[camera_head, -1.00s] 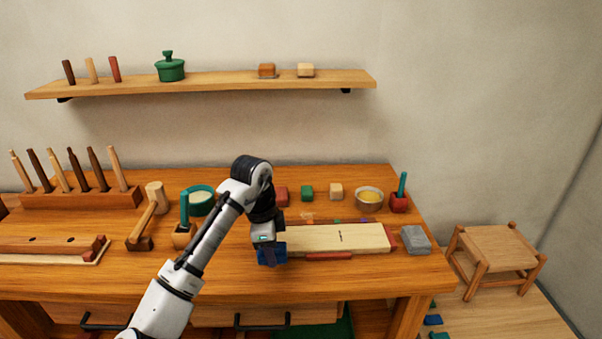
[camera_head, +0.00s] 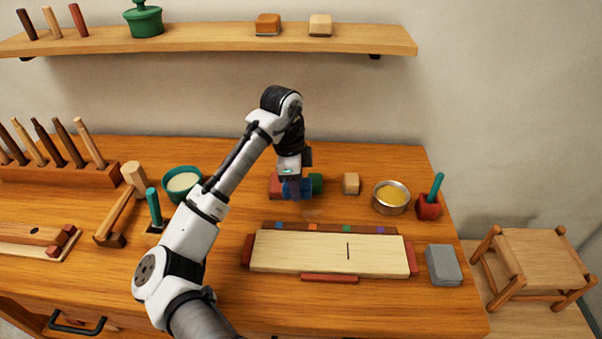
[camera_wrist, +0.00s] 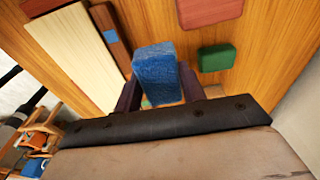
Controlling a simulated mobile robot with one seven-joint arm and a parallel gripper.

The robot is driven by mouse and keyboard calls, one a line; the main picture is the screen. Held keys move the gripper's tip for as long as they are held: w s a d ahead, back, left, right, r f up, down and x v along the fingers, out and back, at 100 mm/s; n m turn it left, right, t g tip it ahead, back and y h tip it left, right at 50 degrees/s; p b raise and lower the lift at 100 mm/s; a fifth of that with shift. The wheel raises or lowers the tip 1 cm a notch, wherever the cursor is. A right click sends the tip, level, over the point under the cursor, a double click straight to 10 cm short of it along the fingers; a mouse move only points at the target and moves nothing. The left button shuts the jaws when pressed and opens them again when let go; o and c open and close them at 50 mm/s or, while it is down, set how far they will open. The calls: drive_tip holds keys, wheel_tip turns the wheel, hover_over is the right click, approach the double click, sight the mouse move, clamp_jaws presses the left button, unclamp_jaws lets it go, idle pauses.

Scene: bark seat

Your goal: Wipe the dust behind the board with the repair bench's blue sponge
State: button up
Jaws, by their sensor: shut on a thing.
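My gripper (camera_head: 293,192) is shut on the blue sponge (camera_wrist: 157,70), which sticks out between the two fingers in the wrist view. In the head view the sponge (camera_head: 297,190) shows as a dark blue piece under the wrist, behind the board. The pale board (camera_head: 300,262) with a dark mark lies flat on the bench; it also shows in the wrist view (camera_wrist: 72,50). A faint smudge (camera_head: 311,215), perhaps the dust, lies between the board and the gripper. I cannot tell whether the sponge touches the bench.
A red block (camera_head: 275,186) and a green block (camera_head: 317,183) stand close to the gripper. A wooden block (camera_head: 351,183), yellow-filled bowl (camera_head: 391,198) and red pot (camera_head: 428,206) stand to the right. A grey block (camera_head: 443,265) lies right of the board. A shelf (camera_head: 210,43) hangs above.

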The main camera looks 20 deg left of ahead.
sight(299, 213)
drive_tip(key=shift+s+f+b, duration=0.15)
drive_tip(key=shift+f+b, duration=0.5)
drive_tip(key=shift+f, duration=0.15)
drive_tip(key=shift+f+b, duration=1.6)
drive_tip(key=shift+f, duration=0.45)
drive_tip(key=shift+f, duration=0.55)
drive_tip(key=shift+w+d+r+p, duration=0.15)
drive_tip(key=shift+w+d, duration=0.1)
drive_tip(key=shift+d, duration=0.55)
drive_tip(key=shift+w+d+f+p, duration=0.1)
drive_tip(key=shift+w+d+p, duration=0.15)
drive_tip(key=shift+d, duration=0.55)
drive_tip(key=shift+w+d+r+p, duration=0.1)
drive_tip(key=shift+w+d, duration=0.15)
drive_tip(key=shift+d, duration=0.55)
drive_tip(key=shift+s+a+f, duration=0.1)
drive_tip(key=shift+s+a, duration=0.15)
drive_tip(key=shift+a, duration=0.55)
drive_tip(key=shift+s+a+f, duration=0.1)
drive_tip(key=shift+s+a, duration=0.1)
drive_tip(key=shift+a, duration=0.6)
drive_tip(key=shift+s+a, duration=0.25)
drive_tip(key=shift+a, duration=0.55)
drive_tip(key=shift+d, duration=0.1)
